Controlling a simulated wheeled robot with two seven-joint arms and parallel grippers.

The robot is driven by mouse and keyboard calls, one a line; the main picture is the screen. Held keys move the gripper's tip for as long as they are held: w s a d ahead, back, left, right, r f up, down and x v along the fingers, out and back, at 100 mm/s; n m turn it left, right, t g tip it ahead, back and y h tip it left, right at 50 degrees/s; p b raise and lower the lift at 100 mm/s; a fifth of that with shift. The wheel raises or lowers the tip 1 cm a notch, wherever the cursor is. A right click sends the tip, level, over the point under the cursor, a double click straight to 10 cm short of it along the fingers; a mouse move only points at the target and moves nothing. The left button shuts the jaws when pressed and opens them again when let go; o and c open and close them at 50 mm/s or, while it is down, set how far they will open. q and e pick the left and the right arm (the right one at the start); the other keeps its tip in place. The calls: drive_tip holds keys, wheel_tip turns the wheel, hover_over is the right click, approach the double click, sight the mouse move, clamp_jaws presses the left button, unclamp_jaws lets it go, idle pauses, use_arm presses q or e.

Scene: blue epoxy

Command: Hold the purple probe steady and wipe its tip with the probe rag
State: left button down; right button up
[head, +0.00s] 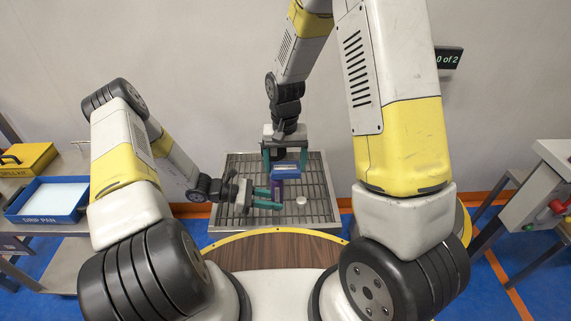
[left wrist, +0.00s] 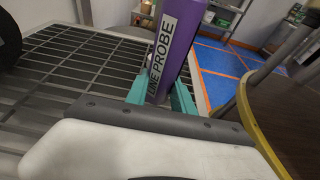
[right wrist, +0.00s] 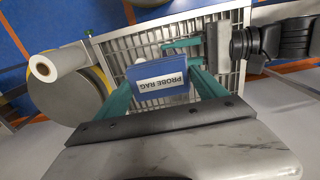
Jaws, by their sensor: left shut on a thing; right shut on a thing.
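The purple probe (head: 279,190) stands roughly upright over the metal grating. My left gripper (head: 264,198) is shut around it from the left. In the left wrist view the probe (left wrist: 176,40) has a white label reading "LINE PROBE" and runs up out of the picture between the teal fingers (left wrist: 158,96). My right gripper (head: 286,156) points down above it, shut on the blue probe rag (head: 287,172). In the right wrist view the rag (right wrist: 158,74) shows a "PROBE RAG" label. The rag hides the probe's tip; I cannot tell whether they touch.
The grated tray (head: 323,190) lies below both grippers. A small white round thing (head: 301,200) is near the probe. A blue drip pan (head: 42,216) and a yellow box (head: 27,160) are at left. A sign (head: 449,57) reads "0 of 2".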

sight(275, 168)
drive_tip(key=shift+a, duration=1.5)
drive_tip(key=shift+d, duration=0.1)
drive_tip(key=shift+d+f, duration=0.15)
drive_tip(key=shift+d, duration=1.45)
drive_tip(key=shift+a, duration=0.1)
drive_tip(key=shift+a, duration=0.8)
